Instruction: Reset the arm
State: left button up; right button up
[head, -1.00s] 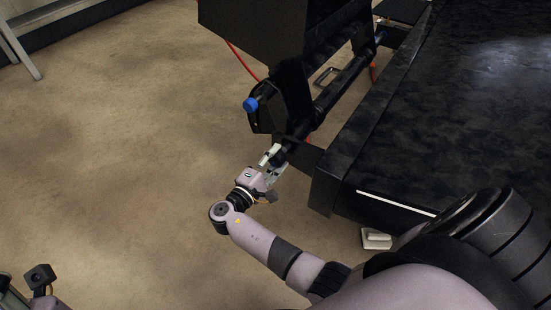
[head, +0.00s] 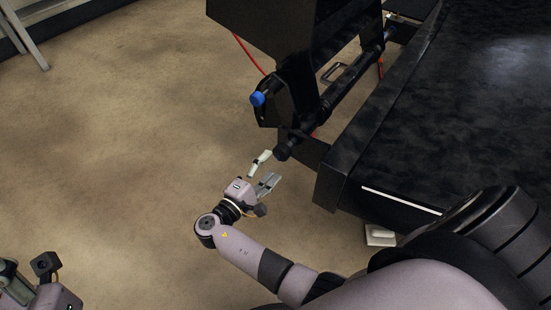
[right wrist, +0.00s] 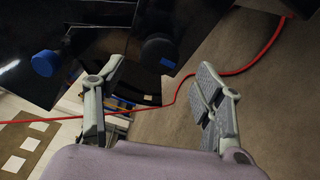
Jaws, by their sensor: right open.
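My right gripper (head: 265,172) is open and empty in the middle of the head view, just short of the end of a black bar (head: 283,150) on the trailer frame. In the right wrist view its two fingers (right wrist: 158,105) stand wide apart with nothing between them. The bar's dark round end (right wrist: 159,50) shows beyond the fingers, apart from them. My left gripper (head: 40,285) shows only in part at the lower left corner of the head view; its fingers cannot be made out.
A black trailer bed (head: 450,110) fills the right side. A black box (head: 270,30) with a blue knob (head: 257,98) stands beyond the gripper. A red cable (right wrist: 240,70) runs behind the fingers. A white block (head: 380,236) lies under the bed's edge. Open floor (head: 110,150) lies left.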

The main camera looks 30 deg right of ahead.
jog(key=shift+s+a, duration=0.25)
jog(key=shift+a, duration=0.25)
